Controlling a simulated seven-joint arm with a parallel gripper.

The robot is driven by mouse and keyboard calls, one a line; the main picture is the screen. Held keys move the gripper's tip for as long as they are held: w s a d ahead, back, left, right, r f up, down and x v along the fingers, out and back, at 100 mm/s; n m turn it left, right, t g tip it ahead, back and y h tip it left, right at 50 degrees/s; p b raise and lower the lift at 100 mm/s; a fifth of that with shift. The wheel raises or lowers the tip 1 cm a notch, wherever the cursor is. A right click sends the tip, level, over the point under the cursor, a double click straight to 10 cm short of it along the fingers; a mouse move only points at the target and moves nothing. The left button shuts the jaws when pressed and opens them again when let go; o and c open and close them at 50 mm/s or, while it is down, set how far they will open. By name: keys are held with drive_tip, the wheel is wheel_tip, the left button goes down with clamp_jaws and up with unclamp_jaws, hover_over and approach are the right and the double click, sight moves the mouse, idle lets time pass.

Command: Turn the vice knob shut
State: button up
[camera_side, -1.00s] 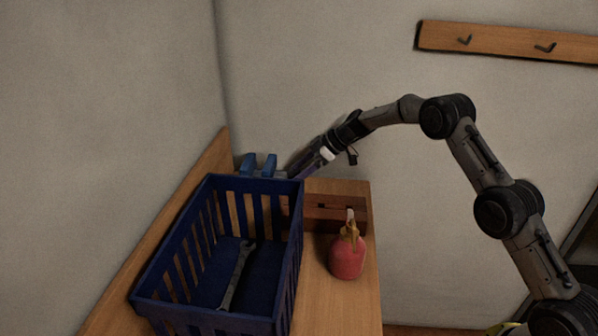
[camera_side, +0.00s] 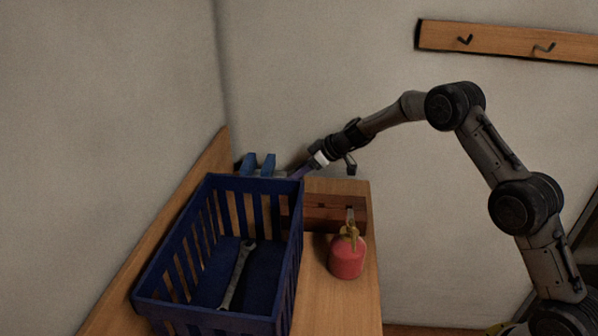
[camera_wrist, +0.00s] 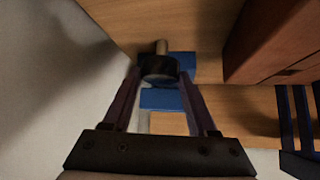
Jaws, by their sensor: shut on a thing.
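The blue vice (camera_side: 257,165) stands at the back of the wooden bench, partly hidden behind the dark blue crate in the side view. In the wrist view, parts of its blue body (camera_wrist: 163,99) show below and beside a round black knob (camera_wrist: 160,69) with a short metal stem. My gripper (camera_wrist: 160,74) has one finger on each side of the knob, and its fingertips are closed on it. In the side view, my gripper (camera_side: 298,173) reaches down to the left behind the crate, and the contact with the knob is hidden.
The dark blue slatted crate (camera_side: 143,297) holds a wrench (camera_side: 237,275). A red can with a yellow top (camera_side: 346,258) stands right of it, before a reddish-brown wooden box (camera_side: 325,213). Walls lie close behind and left. A hook rail (camera_side: 505,41) hangs at upper right.

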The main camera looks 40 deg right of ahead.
drive_tip(key=shift+a+m+h, duration=0.1)
drive_tip(key=shift+m+h, duration=0.3)
drive_tip(key=shift+m, duration=0.1)
drive_tip(key=o, duration=1.4)
drive_tip(key=shift+c, duration=0.2)
drive_tip(key=v, duration=1.3)
drive_tip(key=shift+s, duration=0.5)
drive_tip(key=shift+r, duration=0.1)
